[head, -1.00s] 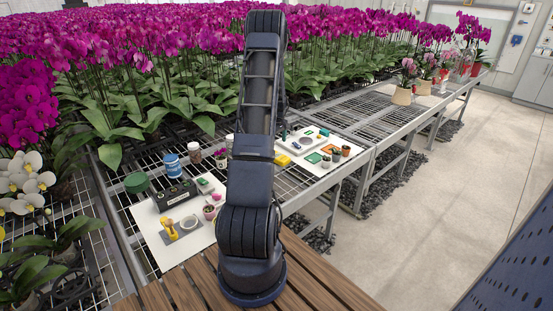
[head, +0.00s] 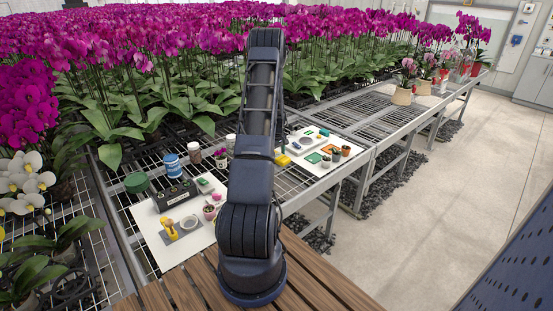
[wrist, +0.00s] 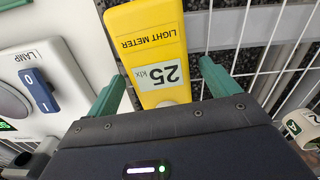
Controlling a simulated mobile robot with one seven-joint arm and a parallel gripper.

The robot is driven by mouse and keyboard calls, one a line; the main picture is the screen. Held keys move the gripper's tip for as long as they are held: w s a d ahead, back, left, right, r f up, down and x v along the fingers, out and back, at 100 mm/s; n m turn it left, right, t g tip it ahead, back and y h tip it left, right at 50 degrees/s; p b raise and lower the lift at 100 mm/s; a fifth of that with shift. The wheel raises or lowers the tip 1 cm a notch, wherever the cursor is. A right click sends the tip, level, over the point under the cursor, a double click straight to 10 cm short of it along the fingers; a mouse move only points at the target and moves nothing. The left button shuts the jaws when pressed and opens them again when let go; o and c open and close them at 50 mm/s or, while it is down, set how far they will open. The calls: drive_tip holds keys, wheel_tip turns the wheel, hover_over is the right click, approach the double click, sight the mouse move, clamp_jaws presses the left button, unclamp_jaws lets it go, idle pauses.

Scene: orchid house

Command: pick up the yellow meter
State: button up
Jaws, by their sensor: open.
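The yellow meter (wrist: 155,45) is a slab with "LIGHT METER" and a white "25 klx" label, seen upside down in the wrist view. In the head view a small yellow thing (head: 283,160), likely this meter, shows just right of my arm on the bench. My gripper (wrist: 160,78) is open, with one green finger on each side of the meter's near end in the wrist view. Gaps show between the meter and both fingers. How deep the fingers reach beside it I cannot tell. In the head view my arm hides the gripper.
A white lamp panel (wrist: 62,75) with a blue switch (wrist: 40,90) stands close left of my left finger. A pale round item (wrist: 300,128) is at lower right. Open wire mesh lies right of the meter.

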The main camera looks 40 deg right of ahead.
drive_tip(key=c, duration=1.2)
drive_tip(key=shift+o, duration=0.2)
